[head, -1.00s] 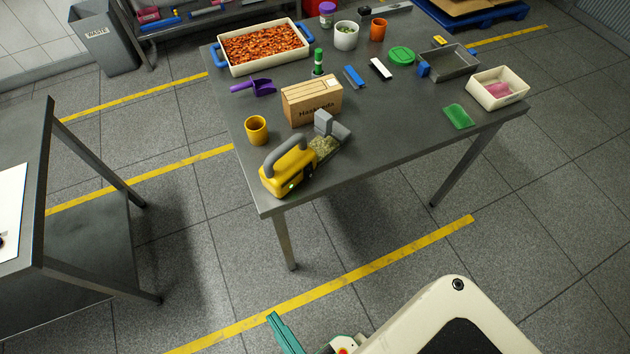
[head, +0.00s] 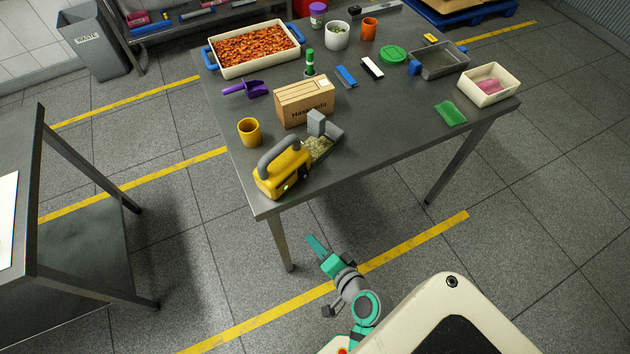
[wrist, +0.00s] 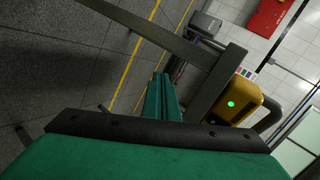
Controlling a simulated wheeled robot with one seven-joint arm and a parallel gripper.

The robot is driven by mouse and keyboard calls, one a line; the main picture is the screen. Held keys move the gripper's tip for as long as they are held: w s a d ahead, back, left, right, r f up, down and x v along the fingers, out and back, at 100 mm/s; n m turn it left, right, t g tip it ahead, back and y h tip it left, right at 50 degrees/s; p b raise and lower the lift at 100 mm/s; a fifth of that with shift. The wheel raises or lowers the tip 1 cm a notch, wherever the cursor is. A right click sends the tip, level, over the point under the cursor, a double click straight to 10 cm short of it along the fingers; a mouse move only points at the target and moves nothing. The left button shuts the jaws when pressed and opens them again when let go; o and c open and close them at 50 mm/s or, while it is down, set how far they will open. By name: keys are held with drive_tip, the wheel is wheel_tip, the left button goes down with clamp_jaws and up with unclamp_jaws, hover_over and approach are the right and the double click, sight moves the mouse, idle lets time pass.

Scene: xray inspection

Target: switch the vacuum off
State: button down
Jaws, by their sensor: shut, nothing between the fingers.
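The yellow handheld vacuum (head: 282,170) with a grey handle and grey nozzle stands at the near left corner of the grey table. A small green light glows on its near end. In the wrist view the vacuum (wrist: 241,100) shows its yellow end and round green light, right of my fingers. My gripper (head: 313,243) is in front of the table, below its top edge and apart from the vacuum. In the wrist view the green fingers (wrist: 160,95) are together and empty.
A cardboard box (head: 305,101) and a yellow cup (head: 249,132) stand close behind the vacuum. The table's front edge and leg (head: 281,243) lie near my gripper. A second table (head: 70,215) is at left. Floor between is clear.

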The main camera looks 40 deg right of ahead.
sight(305, 176)
drive_tip(key=s+d+r+t+y, duration=0.3)
drive_tip(key=d+r, duration=0.7)
drive_tip(key=r, duration=0.4)
drive_tip(key=shift+s+r+t+y, duration=0.15)
drive_tip(key=shift+s+t+y, duration=0.2)
drive_tip(key=shift+s, duration=0.2)
drive_tip(key=shift+w, duration=0.15)
drive_tip(key=x, duration=1.3)
drive_tip(key=shift+w, duration=0.4)
